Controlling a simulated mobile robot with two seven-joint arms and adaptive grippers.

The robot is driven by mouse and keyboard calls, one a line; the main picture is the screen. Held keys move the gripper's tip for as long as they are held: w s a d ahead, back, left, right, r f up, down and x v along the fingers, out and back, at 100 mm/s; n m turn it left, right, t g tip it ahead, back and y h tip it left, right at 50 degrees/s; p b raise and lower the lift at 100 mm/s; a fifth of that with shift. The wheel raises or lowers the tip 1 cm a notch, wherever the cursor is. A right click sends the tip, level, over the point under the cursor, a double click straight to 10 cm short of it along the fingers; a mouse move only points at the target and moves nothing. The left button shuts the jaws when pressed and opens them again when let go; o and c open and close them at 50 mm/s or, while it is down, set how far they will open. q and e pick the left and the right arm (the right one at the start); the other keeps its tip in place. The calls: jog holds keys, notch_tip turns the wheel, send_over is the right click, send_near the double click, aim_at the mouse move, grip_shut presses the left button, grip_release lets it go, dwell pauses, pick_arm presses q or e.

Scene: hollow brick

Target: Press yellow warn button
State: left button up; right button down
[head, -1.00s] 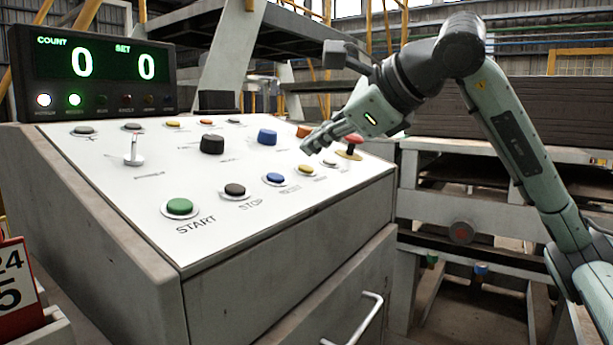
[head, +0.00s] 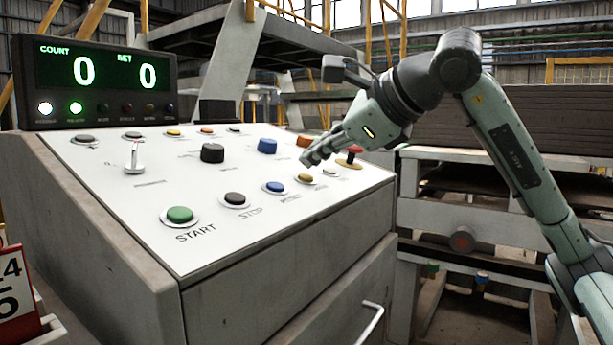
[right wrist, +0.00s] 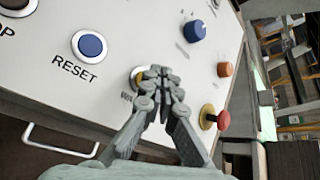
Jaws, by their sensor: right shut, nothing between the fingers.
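The yellow button (head: 305,178) is in the front row of the white sloped panel, right of the blue button (head: 275,187). My right gripper (head: 306,160) is shut and empty, with its fingertips just above and behind the yellow button in the head view. In the right wrist view, the shut fingertips (right wrist: 157,74) overlap the yellow button (right wrist: 138,77) and hide much of it. Its label is mostly covered. I cannot tell whether the fingertips touch it. My left gripper is not in view.
A red mushroom button (head: 355,150) stands up right of the gripper. A blue knob (head: 267,146) and a black knob (head: 212,153) rise from the panel's middle row. Green START (head: 180,214) is at front left. The counter display (head: 105,80) reads 0 and 0.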

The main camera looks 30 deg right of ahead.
dwell(0.6)
jog(key=shift+w+f+b, duration=0.15)
jog(key=shift+f+b, duration=0.15)
jog(key=shift+f, duration=0.15)
jog(key=shift+w+a+f, duration=0.1)
jog(key=shift+f, duration=0.25)
dwell(0.5)
jog(key=shift+r, duration=0.1)
jog(key=shift+s+r+p, duration=0.25)
jog(key=shift+r+p, duration=0.15)
jog(key=shift+r, duration=0.3)
